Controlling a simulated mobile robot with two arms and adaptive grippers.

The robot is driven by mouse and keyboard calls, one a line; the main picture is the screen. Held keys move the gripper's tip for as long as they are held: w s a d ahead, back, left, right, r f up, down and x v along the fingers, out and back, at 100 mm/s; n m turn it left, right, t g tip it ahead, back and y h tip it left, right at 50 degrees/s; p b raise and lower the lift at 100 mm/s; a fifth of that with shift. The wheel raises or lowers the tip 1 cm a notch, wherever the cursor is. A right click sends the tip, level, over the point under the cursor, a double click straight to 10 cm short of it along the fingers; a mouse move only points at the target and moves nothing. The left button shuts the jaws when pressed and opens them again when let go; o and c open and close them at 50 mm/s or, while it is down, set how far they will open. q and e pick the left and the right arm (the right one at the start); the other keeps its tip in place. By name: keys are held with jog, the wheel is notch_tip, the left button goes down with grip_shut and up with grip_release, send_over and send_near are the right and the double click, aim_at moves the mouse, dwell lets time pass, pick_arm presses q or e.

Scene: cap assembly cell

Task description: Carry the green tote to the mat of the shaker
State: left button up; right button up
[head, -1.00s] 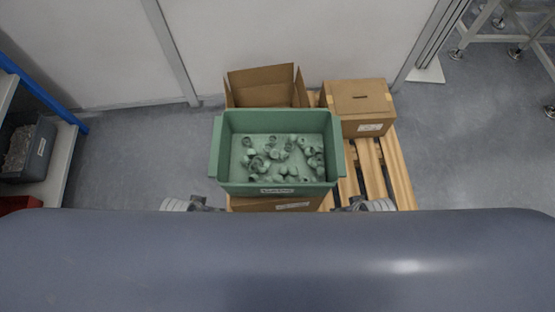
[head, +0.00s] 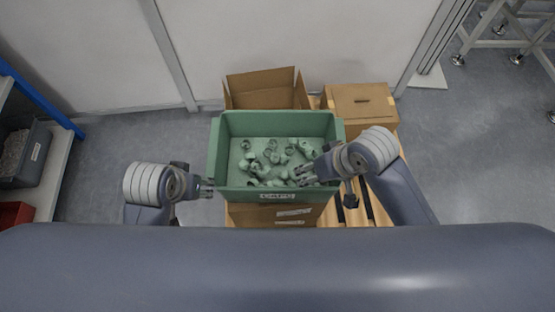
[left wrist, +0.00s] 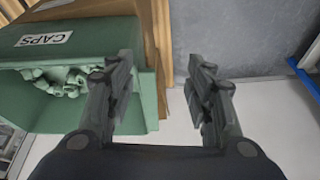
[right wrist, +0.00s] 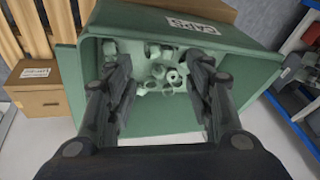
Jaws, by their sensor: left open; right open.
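The green tote (head: 277,190), labelled CAPS and holding many pale green caps, sits on a cardboard box in the head view. My left gripper (head: 209,188) is open just left of the tote's front left corner. In the left wrist view the tote's edge (left wrist: 150,95) appears partly between the open fingers (left wrist: 160,70); contact cannot be told. My right gripper (head: 304,176) is open over the tote's right front part. In the right wrist view its fingers (right wrist: 157,60) are spread in front of the tote's inside. The shaker and its mat are not in view.
An open cardboard box (head: 265,90) stands behind the tote. A closed box (head: 360,105) stands on the wooden pallet (head: 375,205) to the right. A shelf with a grey bin (head: 22,155) is at far left.

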pick_arm(q)
jog(key=shift+n, duration=0.3)
jog(key=w, duration=0.1)
jog(key=w+r, duration=0.1)
jog(key=w, duration=0.1)
jog(key=w+d, duration=0.1)
jog(key=w, duration=0.1)
jog(key=shift+r, duration=0.25)
send_near(213, 148)
jog(key=shift+s+f, duration=0.3)
jog(key=shift+s, duration=0.05)
pick_arm(e)
jog(key=w+d+r+m+h, duration=0.1)
jog(key=w+d, duration=0.1)
jog(key=w, duration=0.1)
jog(key=w+d+r+m+g+h, duration=0.1)
jog(key=w+d, duration=0.2)
jog(key=w+d+r+m+g+h, duration=0.1)
jog(key=w+d, duration=0.2)
jog(key=w, duration=0.1)
jog(key=shift+r, duration=0.4)
pick_arm(q)
jog(key=shift+w+r, duration=0.15)
pick_arm(e)
jog(key=shift+w+d+r+g, duration=0.2)
jog(key=shift+d+r+g, duration=0.1)
jog(key=shift+d, duration=0.2)
jog(key=shift+f, duration=0.1)
